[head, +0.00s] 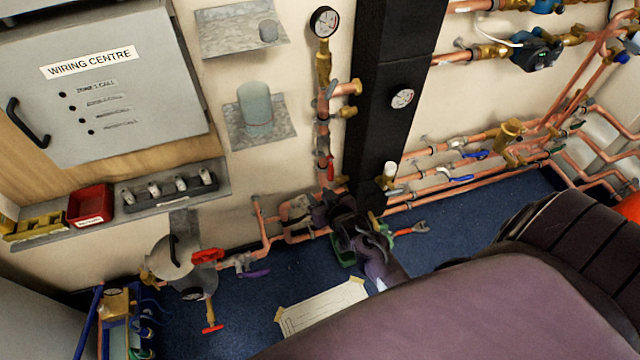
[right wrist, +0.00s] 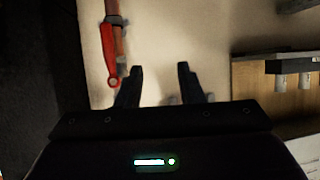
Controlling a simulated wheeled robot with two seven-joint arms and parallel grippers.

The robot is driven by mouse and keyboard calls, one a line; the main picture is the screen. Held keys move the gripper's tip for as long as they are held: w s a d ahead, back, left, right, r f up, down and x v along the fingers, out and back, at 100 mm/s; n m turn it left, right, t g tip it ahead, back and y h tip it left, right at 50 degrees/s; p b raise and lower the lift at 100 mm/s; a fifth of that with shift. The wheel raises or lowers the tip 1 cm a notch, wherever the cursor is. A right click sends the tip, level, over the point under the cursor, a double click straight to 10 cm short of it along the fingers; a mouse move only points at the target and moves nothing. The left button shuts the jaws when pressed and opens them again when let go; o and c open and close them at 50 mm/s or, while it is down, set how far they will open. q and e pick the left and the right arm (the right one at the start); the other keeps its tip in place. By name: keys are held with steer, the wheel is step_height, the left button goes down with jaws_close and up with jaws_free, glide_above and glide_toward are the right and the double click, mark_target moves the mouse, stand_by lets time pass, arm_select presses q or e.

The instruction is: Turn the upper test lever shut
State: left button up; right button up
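A red lever (head: 330,168) hangs along the vertical copper pipe below the upper gauge, and I take it as the upper test lever. In the right wrist view the red lever (right wrist: 108,55) lies roughly in line with the pipe, with a ringed end. My right gripper (head: 333,208) is just below it in the head view, largely hidden by its own wrist. In the right wrist view the right gripper (right wrist: 160,82) is open, with nothing between its fingers. The lever is left of the left finger there and appears apart from it. My left gripper is not in view.
A black column (head: 392,70) stands right of the pipe. Copper pipes (head: 297,212) run low along the wall behind my right gripper. A shelf (head: 130,213) with a red bin (head: 90,204) is at left.

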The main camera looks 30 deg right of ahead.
mark_target(332, 92)
steer(key=shift+s+a+f, duration=0.15)
steer(key=shift+s+f, duration=0.05)
steer(key=shift+f, duration=0.2)
steer(key=shift+s+a+f, duration=0.1)
steer(key=shift+s+f, duration=0.05)
steer(key=shift+f, duration=0.25)
